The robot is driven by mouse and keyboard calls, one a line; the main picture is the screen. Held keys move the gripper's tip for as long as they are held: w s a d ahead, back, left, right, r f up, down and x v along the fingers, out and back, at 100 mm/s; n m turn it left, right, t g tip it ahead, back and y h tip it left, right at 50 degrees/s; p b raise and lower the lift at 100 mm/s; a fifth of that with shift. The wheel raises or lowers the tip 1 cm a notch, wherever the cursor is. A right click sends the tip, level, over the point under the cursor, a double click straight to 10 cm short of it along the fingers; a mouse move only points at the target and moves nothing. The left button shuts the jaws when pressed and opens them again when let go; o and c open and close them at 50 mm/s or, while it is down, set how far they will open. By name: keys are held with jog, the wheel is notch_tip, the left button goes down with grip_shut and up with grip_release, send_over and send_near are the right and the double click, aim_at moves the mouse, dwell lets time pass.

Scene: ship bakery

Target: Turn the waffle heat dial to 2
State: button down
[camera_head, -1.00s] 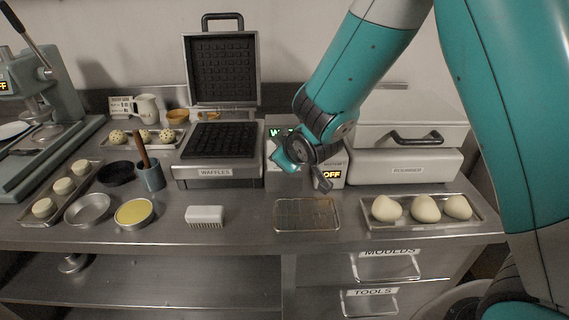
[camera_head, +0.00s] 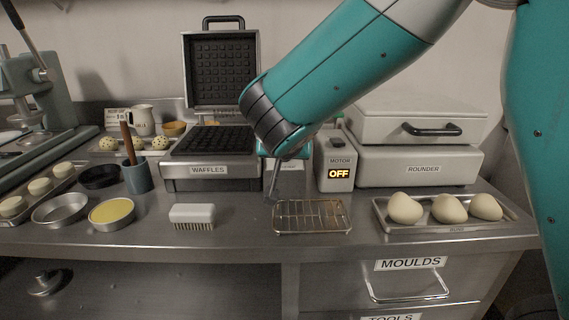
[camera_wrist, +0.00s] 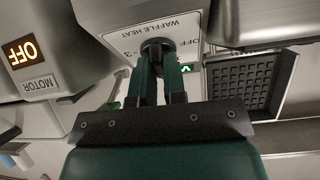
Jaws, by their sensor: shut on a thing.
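The waffle heat box shows in the wrist view as a pale panel (camera_wrist: 187,27) printed WAFFLE HEAT, seen upside down. Its dark round dial (camera_wrist: 156,43) sits between my fingertips. My gripper (camera_wrist: 160,58) is shut on the dial, with its two green fingers reaching to it. A 3 with a tick mark shows beside the dial; the other numbers and the dial's pointer are hidden. A small lit green display (camera_wrist: 187,68) is partly covered by a finger. In the head view my gripper (camera_head: 272,188) is in front of the box, and my arm hides most of it.
The open waffle iron (camera_head: 209,170) stands left of the box. The motor box (camera_head: 338,160), reading OFF, is close on its right, then the rounder (camera_head: 420,167). A wire rack (camera_head: 311,216), a brush (camera_head: 192,215) and a dough tray (camera_head: 455,229) lie in front.

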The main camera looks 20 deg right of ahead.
jog(key=m+h+b, duration=0.1)
jog(key=m, duration=0.1)
jog(key=m+g+h+b, duration=0.1)
jog(key=m+b, duration=0.1)
jog(key=m, duration=0.1)
jog(key=shift+w, duration=0.1)
jog(key=shift+m+b, duration=0.3)
jog(key=shift+m, duration=0.1)
jog(key=c, duration=1.2)
grip_release()
jog(key=p+v, duration=0.1)
jog(key=v, duration=1.6)
jog(key=shift+a+r+p, duration=0.1)
jog(key=shift+r+p, duration=0.15)
jog(key=shift+p, duration=0.05)
jog(key=shift+w, duration=0.1)
